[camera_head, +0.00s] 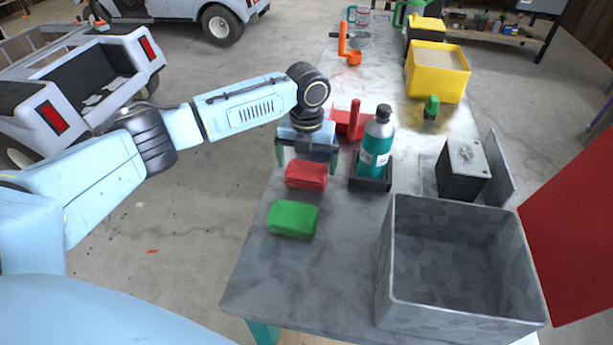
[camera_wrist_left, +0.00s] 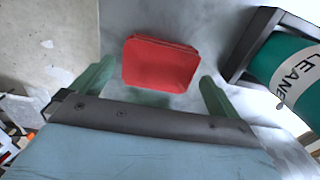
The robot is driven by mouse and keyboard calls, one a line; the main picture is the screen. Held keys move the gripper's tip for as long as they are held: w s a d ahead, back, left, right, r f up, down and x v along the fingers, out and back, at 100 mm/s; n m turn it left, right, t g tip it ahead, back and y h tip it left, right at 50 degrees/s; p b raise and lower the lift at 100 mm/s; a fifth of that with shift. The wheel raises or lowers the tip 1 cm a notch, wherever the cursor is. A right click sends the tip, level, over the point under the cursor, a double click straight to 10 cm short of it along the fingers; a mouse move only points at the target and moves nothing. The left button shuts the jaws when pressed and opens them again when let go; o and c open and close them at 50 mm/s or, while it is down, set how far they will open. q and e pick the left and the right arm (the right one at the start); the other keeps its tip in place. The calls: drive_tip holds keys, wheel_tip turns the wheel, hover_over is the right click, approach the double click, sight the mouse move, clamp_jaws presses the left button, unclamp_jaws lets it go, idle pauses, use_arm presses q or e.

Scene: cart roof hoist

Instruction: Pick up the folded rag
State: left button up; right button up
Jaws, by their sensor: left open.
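A red folded rag (camera_head: 306,175) lies on the grey bench near its left edge. A green block of similar shape (camera_head: 293,218) lies in front of it; I cannot tell whether it is also a rag. My left gripper (camera_head: 307,160) is open and empty, just behind the red rag in the head view. In the left wrist view the red rag (camera_wrist_left: 160,64) shows between and beyond the two green fingertips (camera_wrist_left: 156,72), with no finger visibly touching it. My right gripper is not in view.
A teal cleaner bottle (camera_head: 376,142) stands in a dark holder (camera_head: 370,184) right of the rag. A red item (camera_head: 345,122) with an upright handle is behind it. A large open grey bin (camera_head: 455,310) stands at front right. Bare bench (camera_head: 335,250) lies between.

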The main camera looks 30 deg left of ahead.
sight(306, 170)
use_arm(q)
drive_tip(key=shift+s+f+b, duration=0.1)
drive_tip(key=shift+f+b, duration=0.2)
drive_tip(key=shift+f, duration=1.25)
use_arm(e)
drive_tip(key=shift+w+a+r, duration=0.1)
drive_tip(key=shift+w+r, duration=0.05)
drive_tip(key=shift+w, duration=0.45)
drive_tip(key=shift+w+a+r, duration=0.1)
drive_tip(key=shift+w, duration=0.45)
use_arm(q)
drive_tip(key=c, duration=0.7)
drive_tip(key=shift+r, duration=0.15)
drive_tip(key=shift+r, duration=0.35)
wheel_tip(306, 170, up, 8)
drive_tip(key=shift+r+p, duration=0.2)
drive_tip(key=shift+p, duration=1)
drive_tip(key=shift+r, duration=0.4)
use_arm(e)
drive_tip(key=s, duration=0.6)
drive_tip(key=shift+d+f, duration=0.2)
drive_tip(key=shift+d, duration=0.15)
